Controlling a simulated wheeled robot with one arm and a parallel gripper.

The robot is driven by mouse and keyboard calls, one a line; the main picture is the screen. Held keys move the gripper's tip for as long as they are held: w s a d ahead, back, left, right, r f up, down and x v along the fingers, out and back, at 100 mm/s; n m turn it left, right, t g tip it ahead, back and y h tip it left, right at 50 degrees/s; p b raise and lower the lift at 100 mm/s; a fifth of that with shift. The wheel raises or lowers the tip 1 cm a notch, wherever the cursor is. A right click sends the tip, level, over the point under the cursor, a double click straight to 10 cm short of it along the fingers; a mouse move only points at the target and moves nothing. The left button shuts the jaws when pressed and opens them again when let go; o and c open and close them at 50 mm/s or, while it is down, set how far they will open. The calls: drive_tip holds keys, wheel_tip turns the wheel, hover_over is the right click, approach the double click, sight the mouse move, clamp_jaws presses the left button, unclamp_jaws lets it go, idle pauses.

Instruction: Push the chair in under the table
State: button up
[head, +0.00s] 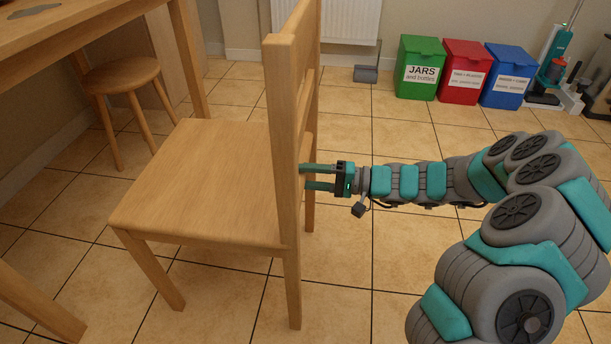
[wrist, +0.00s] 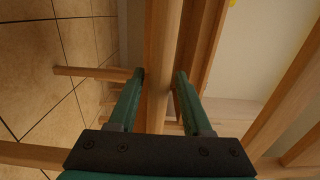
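The wooden chair (head: 200,180) stands upright on the tiled floor, its seat towards the table and its backrest on the right. The wooden table (head: 85,18) is at the upper left, with the chair largely out to its right. My gripper (head: 308,178) is at the back side of the chair, level with the low part of the backrest, partly hidden by a post. In the wrist view my gripper (wrist: 160,72) has its two fingers apart, with a wooden bar of the chair (wrist: 161,40) between them. Narrow gaps seem to show beside the bar; contact is unclear.
A round wooden stool (head: 120,75) stands under the table, beyond the chair. A table leg (head: 40,303) is at the lower left. Green (head: 420,68), red (head: 465,72) and blue (head: 507,77) bins stand by the far wall.

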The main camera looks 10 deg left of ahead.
clamp_jaws()
idle(1.1)
